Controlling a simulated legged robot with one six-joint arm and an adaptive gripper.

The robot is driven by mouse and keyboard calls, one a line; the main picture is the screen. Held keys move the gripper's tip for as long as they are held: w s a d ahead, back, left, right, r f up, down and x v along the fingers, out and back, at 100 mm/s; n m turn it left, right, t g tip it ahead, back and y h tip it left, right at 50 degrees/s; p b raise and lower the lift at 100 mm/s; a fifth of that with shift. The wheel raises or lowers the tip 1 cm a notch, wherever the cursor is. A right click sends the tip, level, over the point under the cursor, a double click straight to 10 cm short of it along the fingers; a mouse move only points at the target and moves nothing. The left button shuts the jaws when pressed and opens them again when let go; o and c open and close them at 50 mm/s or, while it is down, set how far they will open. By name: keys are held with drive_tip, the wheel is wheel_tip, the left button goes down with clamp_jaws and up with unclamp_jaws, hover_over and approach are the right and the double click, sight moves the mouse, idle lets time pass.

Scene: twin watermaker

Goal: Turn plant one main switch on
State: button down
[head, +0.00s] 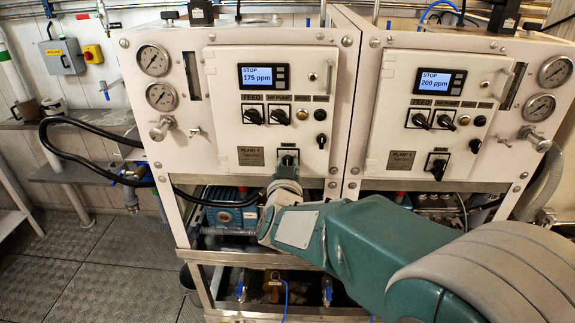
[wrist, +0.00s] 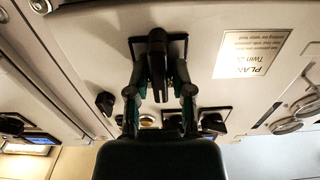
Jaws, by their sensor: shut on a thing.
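The plant one main switch (head: 288,157) is a black rotary knob on a dark square plate, low on the left white cabinet's panel. My gripper (head: 286,172) reaches it from below and covers most of it. In the wrist view, which is upside down, the switch (wrist: 157,42) shows as a black handle lying upright in the picture. My gripper (wrist: 158,88) has its two fingers closed on either side of this handle. Where the fingertips touch it is dark and partly hidden. The plant one display (head: 263,77) reads STOP and 175 ppm.
The right cabinet has a similar main switch (head: 437,168) and a display (head: 437,82) reading STOP and 200 ppm. Black hoses (head: 75,157) curve at the left. Open floor (head: 80,265) lies at lower left.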

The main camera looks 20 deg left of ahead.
drive_tip(key=c, duration=0.7)
unclamp_jaws()
drive_tip(key=shift+a, duration=0.15)
drive_tip(key=shift+o, duration=0.2)
drive_tip(key=v, duration=1.2)
